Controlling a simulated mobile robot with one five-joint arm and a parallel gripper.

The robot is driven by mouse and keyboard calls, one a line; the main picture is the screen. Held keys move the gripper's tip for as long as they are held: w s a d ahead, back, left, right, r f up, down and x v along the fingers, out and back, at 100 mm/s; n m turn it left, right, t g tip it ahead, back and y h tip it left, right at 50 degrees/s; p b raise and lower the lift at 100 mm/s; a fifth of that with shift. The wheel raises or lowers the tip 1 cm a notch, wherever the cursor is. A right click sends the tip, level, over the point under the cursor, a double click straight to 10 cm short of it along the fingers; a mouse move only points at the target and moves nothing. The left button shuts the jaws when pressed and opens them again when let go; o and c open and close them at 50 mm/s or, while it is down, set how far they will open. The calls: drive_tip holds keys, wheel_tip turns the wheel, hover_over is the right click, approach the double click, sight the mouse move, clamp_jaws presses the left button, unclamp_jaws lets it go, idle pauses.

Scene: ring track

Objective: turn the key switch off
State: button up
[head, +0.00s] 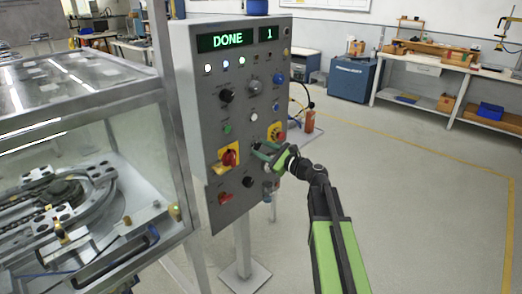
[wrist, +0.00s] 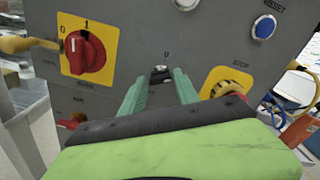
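The key switch (wrist: 160,73) is a small metal piece on the grey control panel, below a "0" mark. In the wrist view it shows between and just beyond the tips of my gripper (wrist: 161,84). The two green fingers stand apart on either side of it, and I see no clear contact. Which way the key points is too small to tell.
A red rotary switch on a yellow plate (wrist: 85,50) is left of the fingers. A red stop button (wrist: 228,84) on yellow is close on the right. The display (head: 226,40) reads "DONE" and "1". A glass-walled machine (head: 120,135) stands left; the floor right is clear.

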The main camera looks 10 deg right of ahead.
clamp_jaws()
drive_tip(key=shift+a, duration=0.15)
drive_tip(key=shift+n, duration=0.6)
drive_tip(key=n, duration=0.5)
drive_tip(key=shift+f, duration=0.1)
drive_tip(key=n, duration=0.5)
drive_tip(key=shift+n, duration=0.6)
